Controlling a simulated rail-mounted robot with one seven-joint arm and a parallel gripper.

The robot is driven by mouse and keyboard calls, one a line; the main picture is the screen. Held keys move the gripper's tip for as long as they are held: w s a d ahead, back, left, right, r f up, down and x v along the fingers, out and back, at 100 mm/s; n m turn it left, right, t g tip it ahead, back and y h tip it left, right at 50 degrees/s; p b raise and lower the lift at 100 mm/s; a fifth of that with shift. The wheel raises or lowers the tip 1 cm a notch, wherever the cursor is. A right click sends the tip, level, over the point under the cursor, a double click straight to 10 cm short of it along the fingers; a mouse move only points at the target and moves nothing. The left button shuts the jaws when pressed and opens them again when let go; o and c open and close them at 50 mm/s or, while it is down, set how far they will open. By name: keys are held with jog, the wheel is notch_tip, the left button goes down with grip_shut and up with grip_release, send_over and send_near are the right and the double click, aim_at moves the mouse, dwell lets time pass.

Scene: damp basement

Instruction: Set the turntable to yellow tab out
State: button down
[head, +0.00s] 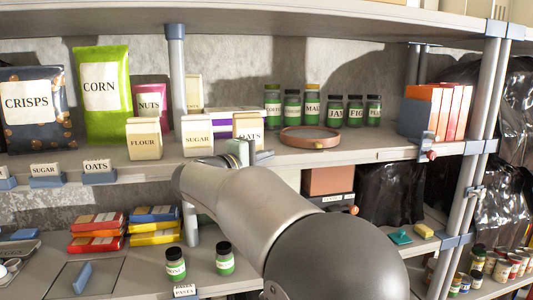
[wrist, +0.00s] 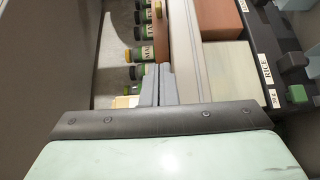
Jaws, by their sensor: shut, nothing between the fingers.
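The turntable (head: 310,137) is a low round brown disc with a raised rim on the middle shelf, near its front edge. My gripper (head: 264,155) is just left of the turntable at the shelf's front edge, partly hidden by my arm. In the wrist view its two grey fingers (wrist: 158,85) are together with nothing between them. I cannot tell whether they touch the rim.
Several green jars (head: 355,111) stand behind the turntable. The oats box (head: 247,124) and sugar box (head: 197,135) stand left of it. Orange boxes (head: 437,110) and a grey post (head: 478,130) are to the right. The shelf right of the turntable is clear.

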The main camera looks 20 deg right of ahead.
aim_at(291, 154)
jog(key=p+x, duration=0.1)
jog(key=x, duration=0.2)
jog(key=p+x, duration=0.1)
jog(key=x, duration=0.2)
jog(key=p+x, duration=0.1)
jog(key=x, duration=0.3)
jog(key=shift+s+d+r+p, duration=0.1)
jog(key=shift+s+r+p, duration=0.1)
jog(key=shift+r+p, duration=0.15)
jog(key=d, duration=0.1)
jog(key=d+p, duration=0.1)
jog(key=d, duration=0.1)
jog(key=shift+s+d+f, duration=0.1)
jog(key=shift+s+d, duration=0.1)
jog(key=shift+s, duration=0.1)
jog(key=shift+d+f, duration=0.15)
jog(key=shift+d, duration=0.25)
